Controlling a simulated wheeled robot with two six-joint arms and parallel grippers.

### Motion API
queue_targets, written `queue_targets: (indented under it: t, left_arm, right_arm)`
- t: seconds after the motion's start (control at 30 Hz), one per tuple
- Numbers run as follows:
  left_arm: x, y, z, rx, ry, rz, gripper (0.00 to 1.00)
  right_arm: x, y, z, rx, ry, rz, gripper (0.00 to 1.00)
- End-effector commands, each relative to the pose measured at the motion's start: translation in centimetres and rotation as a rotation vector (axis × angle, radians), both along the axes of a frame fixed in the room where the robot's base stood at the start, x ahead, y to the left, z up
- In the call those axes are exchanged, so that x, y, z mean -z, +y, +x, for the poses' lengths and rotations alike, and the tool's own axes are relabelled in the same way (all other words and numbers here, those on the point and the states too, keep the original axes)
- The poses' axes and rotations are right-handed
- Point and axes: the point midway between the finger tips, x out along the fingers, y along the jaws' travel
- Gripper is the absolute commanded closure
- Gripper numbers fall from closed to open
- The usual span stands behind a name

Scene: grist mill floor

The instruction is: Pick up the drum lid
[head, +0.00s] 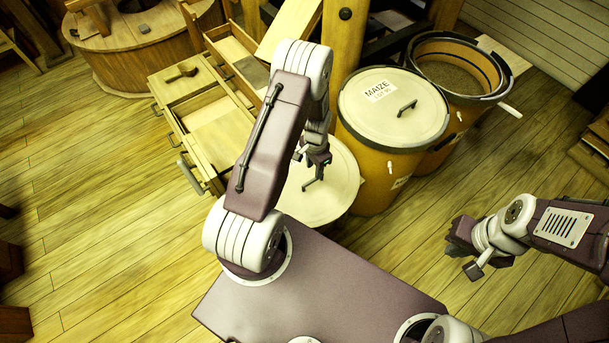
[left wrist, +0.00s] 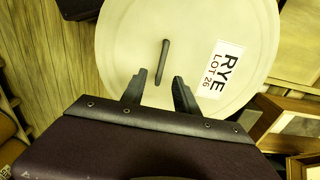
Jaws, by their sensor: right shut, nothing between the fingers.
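A round cream drum lid (head: 335,192) lies on the drum below my left arm, partly hidden by it. In the left wrist view this lid (left wrist: 125,40) bears a label reading RYE LOT 26, with a dark bar handle (left wrist: 162,62) at its middle. My left gripper (head: 318,160) is over the lid; its fingers (left wrist: 159,79) are open and empty, with the handle lined up just beyond the gap. A second cream lid (head: 385,125), labelled MAIZE, sits on the drum (head: 375,180) beside it. My right gripper (head: 464,250) is shut and empty over the floor at right.
An open drum (head: 468,45) stands behind the maize drum. A wooden cabinet (head: 185,85) with pulled-out drawers stands left of the rye drum. A wooden post (head: 343,35) rises behind the drums. A round wooden tub (head: 145,45) is at far left.

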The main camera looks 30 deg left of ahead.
Motion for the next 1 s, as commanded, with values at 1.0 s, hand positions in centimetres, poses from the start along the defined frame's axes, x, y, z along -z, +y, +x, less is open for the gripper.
queue_targets:
  t: [1.0]
  left_arm:
    - [9.4, 0.3, 0.1, -0.008, 0.005, -0.001, 0.64]
  right_arm:
    - [0.1, 0.0, 0.0, 0.000, 0.000, 0.000, 1.00]
